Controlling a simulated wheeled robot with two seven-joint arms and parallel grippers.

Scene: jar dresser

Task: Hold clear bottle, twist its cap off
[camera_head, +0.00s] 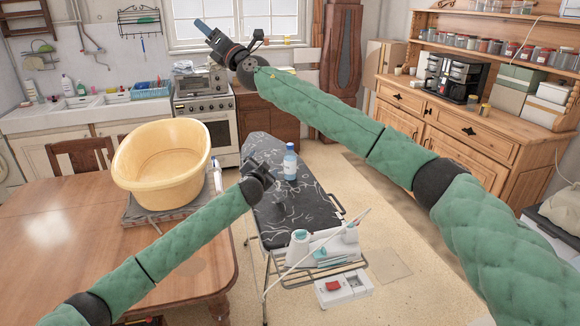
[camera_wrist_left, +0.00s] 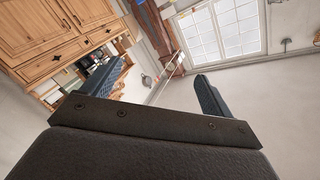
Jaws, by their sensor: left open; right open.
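The clear bottle (camera_head: 290,165) stands upright on the far part of the dark ironing board (camera_head: 305,208) in the head view. Its blue cap (camera_head: 290,146) is on top. My left gripper (camera_head: 254,165) is a little to the left of the bottle and apart from it. In the left wrist view its two blue fingers (camera_wrist_left: 163,72) are spread with nothing between them, and the bottle does not show there. My right gripper (camera_head: 204,27) is raised high near the window, far from the bottle, open and empty.
A yellow basin (camera_head: 162,162) sits at the far edge of the wooden table (camera_head: 60,245). An iron-like white appliance (camera_head: 322,245) lies at the board's near end. A wooden dresser (camera_head: 450,130) with jars and a coffee machine (camera_head: 455,77) stands at the right.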

